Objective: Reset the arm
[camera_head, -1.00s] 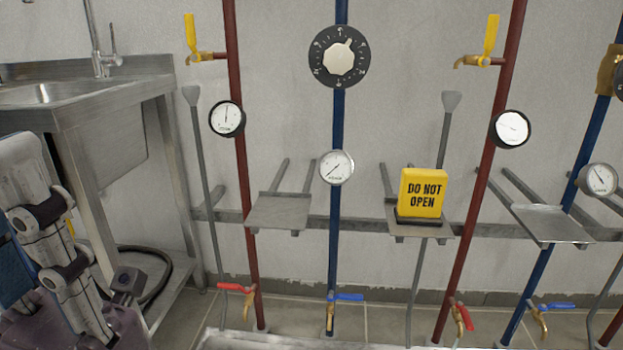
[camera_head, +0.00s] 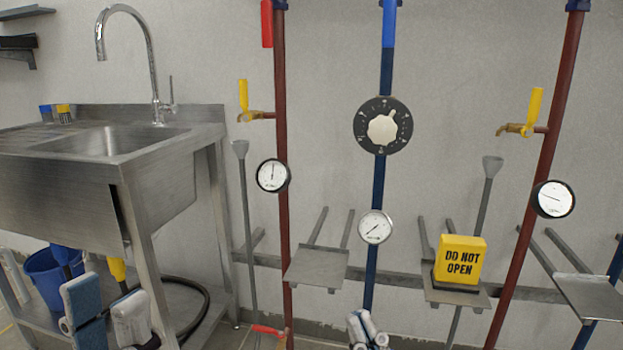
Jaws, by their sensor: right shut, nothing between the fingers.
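My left gripper (camera_head: 106,298) shows at the bottom left, in front of the lower part of the steel sink stand. Its two padded fingers point up and stand apart, with nothing seen between them. The finger on the left has a blue pad face. My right gripper (camera_head: 367,328) shows at the bottom centre, in front of the lower part of the middle blue pipe. Its fingers are together and hold nothing. The rest of both arms is cut off by the bottom edge.
The steel sink (camera_head: 110,141) with a blue bucket (camera_head: 50,277) beneath stands at left. Red pipes (camera_head: 282,150), a blue pipe (camera_head: 385,75), gauges (camera_head: 376,227) and a black dial (camera_head: 370,110) line the wall. A yellow "DO NOT OPEN" block (camera_head: 461,258) sits on a metal shelf (camera_head: 470,298).

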